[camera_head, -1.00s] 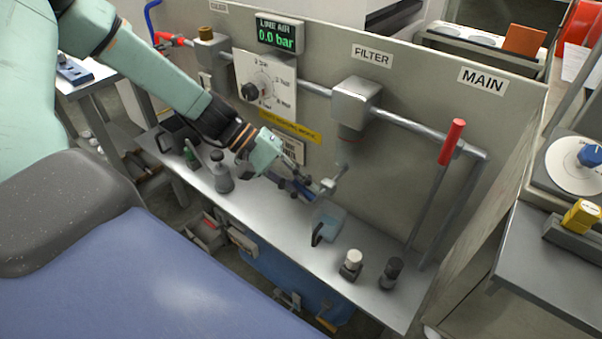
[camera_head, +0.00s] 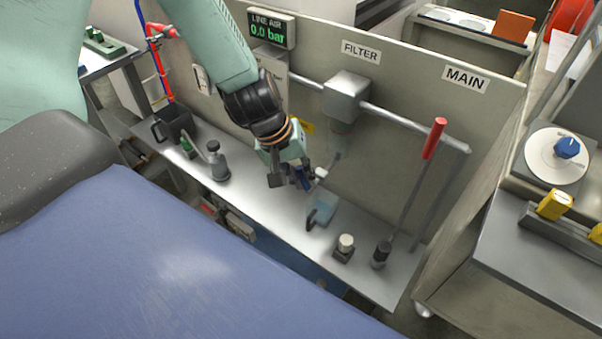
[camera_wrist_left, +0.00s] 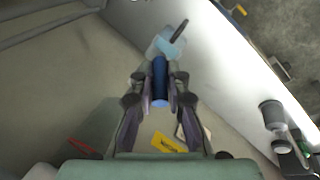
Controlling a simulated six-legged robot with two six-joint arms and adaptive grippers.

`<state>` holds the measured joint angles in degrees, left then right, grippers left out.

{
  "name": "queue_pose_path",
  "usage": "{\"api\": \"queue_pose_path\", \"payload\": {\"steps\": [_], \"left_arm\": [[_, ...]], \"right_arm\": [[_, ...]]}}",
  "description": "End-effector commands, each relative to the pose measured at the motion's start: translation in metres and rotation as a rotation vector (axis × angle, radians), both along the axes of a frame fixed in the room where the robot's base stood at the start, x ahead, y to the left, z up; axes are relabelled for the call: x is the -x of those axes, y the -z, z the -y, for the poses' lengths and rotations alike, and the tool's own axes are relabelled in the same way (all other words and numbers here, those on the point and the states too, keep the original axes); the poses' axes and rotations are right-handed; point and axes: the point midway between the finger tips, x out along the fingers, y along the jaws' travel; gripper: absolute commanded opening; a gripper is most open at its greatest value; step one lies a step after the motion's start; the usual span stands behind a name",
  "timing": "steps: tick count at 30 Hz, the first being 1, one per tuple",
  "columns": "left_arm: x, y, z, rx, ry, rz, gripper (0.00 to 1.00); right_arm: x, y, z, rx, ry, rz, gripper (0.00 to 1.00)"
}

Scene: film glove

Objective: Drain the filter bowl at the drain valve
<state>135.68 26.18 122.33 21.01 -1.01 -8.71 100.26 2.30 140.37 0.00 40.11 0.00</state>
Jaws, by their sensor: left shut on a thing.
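The filter body (camera_head: 347,97), a grey block under the FILTER label, sits on the pipe. The see-through filter bowl (camera_head: 339,143) hangs below it and is hard to make out. My left gripper (camera_head: 304,178) is below and left of the bowl. It is shut on a blue cylindrical handle, which lies between the fingers in the left wrist view (camera_wrist_left: 160,82). A small pale fitting (camera_head: 321,172) is beside the fingertips; I cannot tell whether the handle joins it. A clear jug (camera_head: 324,209) with a black handle and pale blue inside stands on the bench below. My right gripper is not in view.
The steel bench (camera_head: 270,215) holds a grey bottle (camera_head: 216,162), a black container (camera_head: 172,124), a white-capped fitting (camera_head: 344,247) and a dark one (camera_head: 381,254). A red-handled lever (camera_head: 434,138) rises at right. The line air display (camera_head: 271,30) reads 0.0 bar.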

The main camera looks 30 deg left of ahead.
Motion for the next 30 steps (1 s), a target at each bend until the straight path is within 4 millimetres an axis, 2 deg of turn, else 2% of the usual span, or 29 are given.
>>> {"api": "queue_pose_path", "payload": {"steps": [30], "left_arm": [[0.001,-0.003,0.011,-0.322,0.004,0.024,0.0]], "right_arm": [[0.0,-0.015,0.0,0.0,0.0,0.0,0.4]]}}
